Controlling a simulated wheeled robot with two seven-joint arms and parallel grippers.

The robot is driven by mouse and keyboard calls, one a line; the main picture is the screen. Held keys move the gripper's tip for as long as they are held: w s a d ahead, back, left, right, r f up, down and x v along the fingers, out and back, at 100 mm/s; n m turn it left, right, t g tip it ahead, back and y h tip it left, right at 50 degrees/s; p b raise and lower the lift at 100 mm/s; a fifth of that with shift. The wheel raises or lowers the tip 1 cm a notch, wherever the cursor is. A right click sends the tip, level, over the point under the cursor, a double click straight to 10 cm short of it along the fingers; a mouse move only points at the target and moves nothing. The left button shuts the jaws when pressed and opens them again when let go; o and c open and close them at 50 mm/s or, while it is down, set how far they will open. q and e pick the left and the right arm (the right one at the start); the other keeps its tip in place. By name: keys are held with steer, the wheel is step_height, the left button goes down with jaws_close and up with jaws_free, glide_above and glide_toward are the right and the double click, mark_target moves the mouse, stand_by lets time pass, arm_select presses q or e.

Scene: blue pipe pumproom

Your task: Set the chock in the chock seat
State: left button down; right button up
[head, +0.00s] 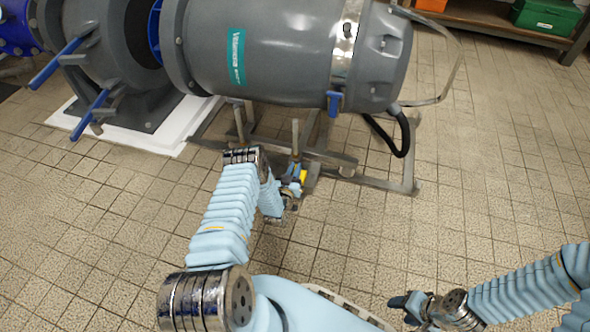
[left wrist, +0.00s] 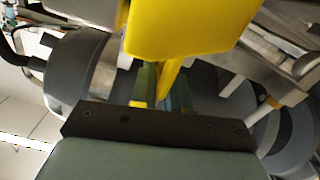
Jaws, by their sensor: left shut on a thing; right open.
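The yellow chock (head: 303,175) shows as a small patch at my left gripper (head: 293,188), low beside the metal stand under the grey motor. In the left wrist view the chock (left wrist: 190,28) is large and close, and its lower part runs down between the fingers of my left gripper (left wrist: 160,90). My left gripper is shut on it. The chock seat cannot be made out for sure; the stand by the gripper is partly hidden by my arm. My right gripper (head: 408,302) is open and empty at the lower right, over the floor.
The grey motor (head: 280,50) lies above a metal frame (head: 385,180) on the tiled floor. A black hose (head: 404,135) hangs from its right end. A blue-handled grey pump part (head: 110,60) stands left. A shelf with a green box (head: 545,16) is far right. Floor at right is clear.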

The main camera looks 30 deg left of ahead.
arm_select(q)
steer(key=shift+f, duration=0.4)
steer(key=shift+f+b, duration=0.2)
steer(key=shift+b, duration=0.25)
stand_by(0.4)
steer(key=c, duration=1)
jaws_free()
steer(key=shift+c, duration=0.2)
